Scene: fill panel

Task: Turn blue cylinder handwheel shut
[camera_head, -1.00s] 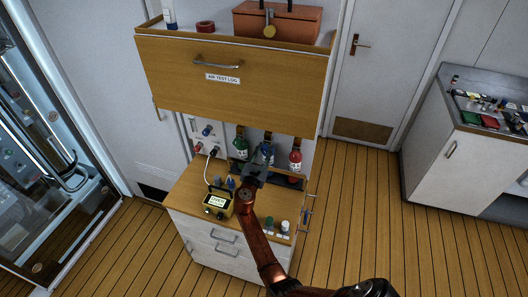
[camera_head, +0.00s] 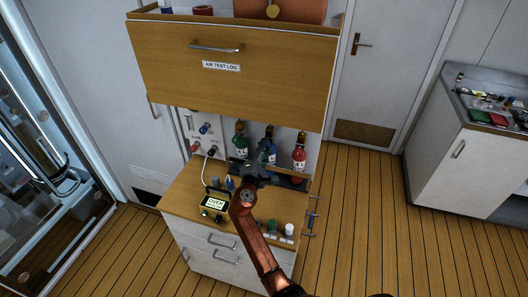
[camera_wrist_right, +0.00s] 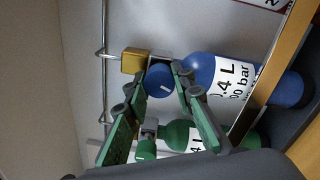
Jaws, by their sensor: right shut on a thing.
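The blue cylinder (camera_head: 269,155) stands between the green cylinder (camera_head: 240,146) and the red cylinder (camera_head: 299,160) at the back of the wooden counter, partly hidden behind my right gripper (camera_head: 258,167). In the right wrist view the blue cylinder (camera_wrist_right: 215,80) lies sideways with its white label, and its round blue handwheel (camera_wrist_right: 159,80) carries a white mark. My right gripper's fingers (camera_wrist_right: 157,82) are on either side of this handwheel and shut on it. The green cylinder's handwheel (camera_wrist_right: 146,149) shows below, outside the grip. My left gripper is not in view.
A drop-front wooden panel labelled AIR TEST LOG (camera_head: 228,62) overhangs the counter (camera_head: 185,193). A yellow meter (camera_head: 214,202) with a hose stands left of my arm. Small green and white capped items (camera_head: 288,229) stand to its right. The floor on the right is clear.

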